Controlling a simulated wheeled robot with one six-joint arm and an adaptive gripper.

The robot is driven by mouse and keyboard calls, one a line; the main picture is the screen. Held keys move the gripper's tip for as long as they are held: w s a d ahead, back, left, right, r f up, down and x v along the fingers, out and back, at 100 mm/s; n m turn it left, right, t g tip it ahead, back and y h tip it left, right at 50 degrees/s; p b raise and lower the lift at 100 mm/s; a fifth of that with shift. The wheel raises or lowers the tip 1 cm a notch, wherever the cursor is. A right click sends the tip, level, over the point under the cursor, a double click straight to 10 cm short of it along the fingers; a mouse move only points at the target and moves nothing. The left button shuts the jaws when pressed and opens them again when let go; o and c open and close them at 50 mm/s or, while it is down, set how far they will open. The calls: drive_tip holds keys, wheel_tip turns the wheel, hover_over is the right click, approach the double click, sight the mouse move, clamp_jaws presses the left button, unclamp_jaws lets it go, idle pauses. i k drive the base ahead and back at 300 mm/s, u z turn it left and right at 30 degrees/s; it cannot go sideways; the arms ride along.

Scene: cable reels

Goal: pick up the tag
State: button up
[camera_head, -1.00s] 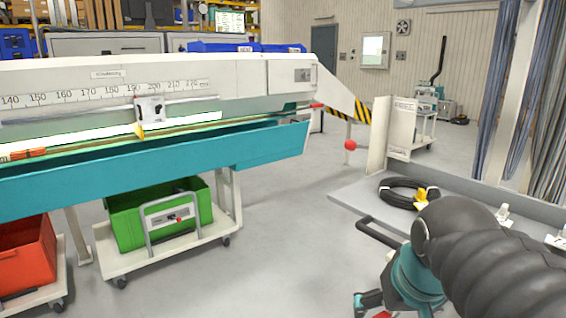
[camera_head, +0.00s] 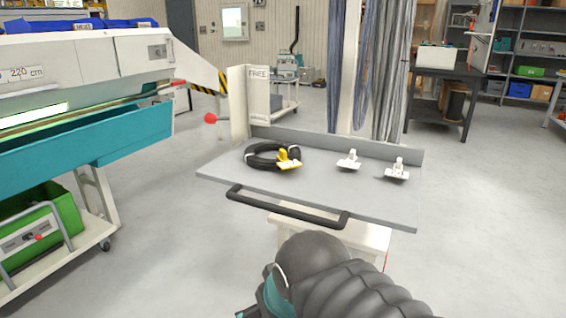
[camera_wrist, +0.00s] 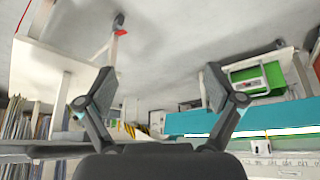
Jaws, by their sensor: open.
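A yellow tag (camera_head: 288,154) with a pale lower plate sits at the right side of a black cable coil (camera_head: 258,163) on a grey trolley top (camera_head: 320,190). Two white clip-like tags, one in the middle (camera_head: 349,160) and one farther right (camera_head: 397,170), rest on the same top. I cannot tell which of them the task means. My gripper (camera_wrist: 158,90) is open and empty in the wrist view, with floor between its fingers. In the head view my arm hides it, well in front of the tags.
A black handle (camera_head: 290,208) runs along the trolley's near edge. A low rim (camera_head: 340,143) and a white panel marked FREE (camera_head: 257,90) stand behind. The teal measuring bench (camera_head: 100,145) is at left, with a green crate (camera_head: 60,215) below. Floor is clear at right.

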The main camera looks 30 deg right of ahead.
sight(285, 164)
drive_tip(key=u, duration=1.75)
drive_tip(key=i, duration=1.25)
drive_tip(key=z, duration=4.55)
